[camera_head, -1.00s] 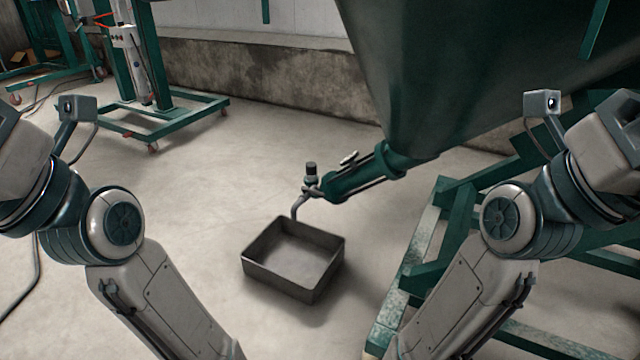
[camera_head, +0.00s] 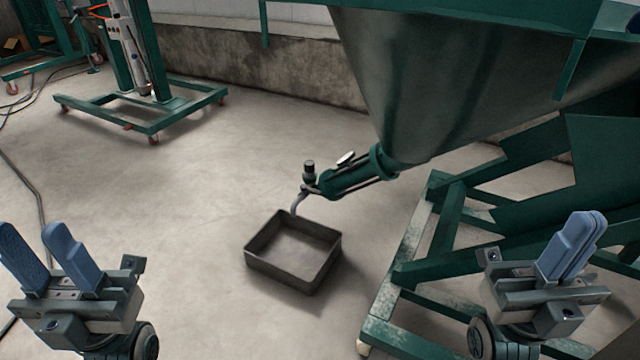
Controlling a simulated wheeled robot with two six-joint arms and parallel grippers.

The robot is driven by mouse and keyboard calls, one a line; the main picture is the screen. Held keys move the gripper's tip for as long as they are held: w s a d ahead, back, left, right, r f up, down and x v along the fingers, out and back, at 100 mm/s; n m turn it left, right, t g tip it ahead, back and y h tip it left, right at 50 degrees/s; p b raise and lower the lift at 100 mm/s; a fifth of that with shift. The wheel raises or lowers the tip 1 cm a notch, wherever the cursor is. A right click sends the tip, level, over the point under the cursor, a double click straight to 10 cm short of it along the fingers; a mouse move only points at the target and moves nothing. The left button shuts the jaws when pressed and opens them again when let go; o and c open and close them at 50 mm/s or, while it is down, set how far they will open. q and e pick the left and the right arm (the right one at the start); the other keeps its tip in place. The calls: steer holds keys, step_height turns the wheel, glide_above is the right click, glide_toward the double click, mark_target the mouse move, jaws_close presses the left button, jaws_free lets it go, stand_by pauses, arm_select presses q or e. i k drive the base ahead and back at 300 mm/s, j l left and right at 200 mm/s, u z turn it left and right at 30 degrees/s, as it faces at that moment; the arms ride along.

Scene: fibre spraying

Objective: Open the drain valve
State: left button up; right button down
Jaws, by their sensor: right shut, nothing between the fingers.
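The drain valve (camera_head: 352,178) is a green cylinder at the lower end of the large dark hopper (camera_head: 440,90), in the middle of the head view. A small pale lever (camera_head: 346,158) sits on its top. A black-topped fitting (camera_head: 309,172) and a curved spout (camera_head: 297,204) are at its left end. My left gripper (camera_head: 32,236) is at the lower left, fingers apart and empty. My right gripper (camera_head: 582,232) is at the lower right, fingers together with nothing between them. Both are well apart from the valve.
An open dark metal tray (camera_head: 262,262) stands on the floor below the spout. The green hopper frame (camera_head: 400,265) stands to the right. A green wheeled stand (camera_head: 180,108) is at the back left. The floor left of the tray is clear apart from cables.

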mark_target(303, 187)
steer(key=i+j, duration=0.2)
steer(key=j, duration=0.15)
steer(key=i+j+z, duration=0.15)
steer(key=j, duration=0.25)
steer(key=i+j, duration=0.2)
steer(key=j, duration=0.15)
steer(key=i+j+z, duration=0.1)
steer(key=j, duration=0.3)
steer(key=i+j+z, duration=0.1)
steer(key=j, duration=0.3)
steer(key=i+j, duration=0.25)
steer(key=j, duration=0.2)
steer(key=i+j+z, duration=0.15)
steer(key=j, duration=0.25)
steer(key=i+j, duration=0.1)
steer(key=j, duration=0.3)
